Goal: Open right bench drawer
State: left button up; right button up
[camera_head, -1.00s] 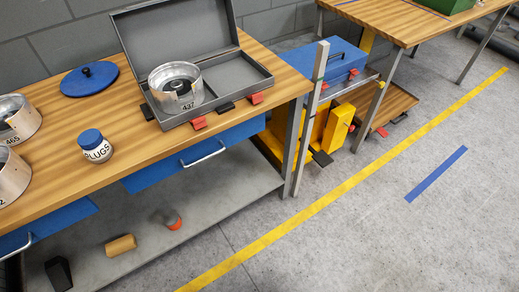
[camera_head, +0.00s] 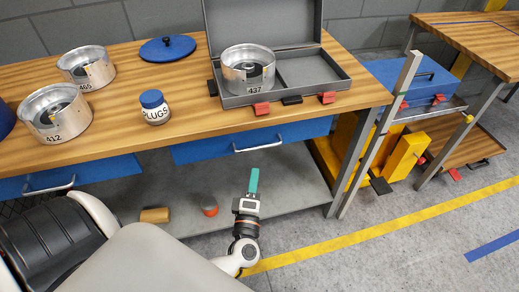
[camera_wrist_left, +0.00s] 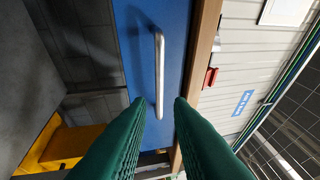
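The right bench drawer (camera_head: 215,150) is a blue front under the wooden bench top, and it looks closed. Its silver bar handle (camera_head: 258,147) runs along the front. My left gripper (camera_head: 253,182) is in front of and below the handle, apart from it, with teal fingers pointing toward the drawer. In the left wrist view the green fingers (camera_wrist_left: 163,103) are spread with nothing between them. The handle (camera_wrist_left: 159,75) shows ahead of the gap between them, on the blue drawer front (camera_wrist_left: 179,55). My right gripper is not in view.
A left blue drawer (camera_head: 100,172) sits beside it. On the bench top (camera_head: 195,112) are a grey open case (camera_head: 300,105), a PLUGS jar (camera_head: 154,108) and metal housings (camera_head: 55,113). The lower shelf (camera_head: 290,180) holds a few small items. A bench leg (camera_head: 380,130) stands to the right.

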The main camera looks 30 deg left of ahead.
aim_at(259, 148)
pick_arm(q)
jog(key=x, duration=1)
jog(key=shift+w+f, duration=0.1)
jog(key=shift+w, duration=0.15)
grip_shut()
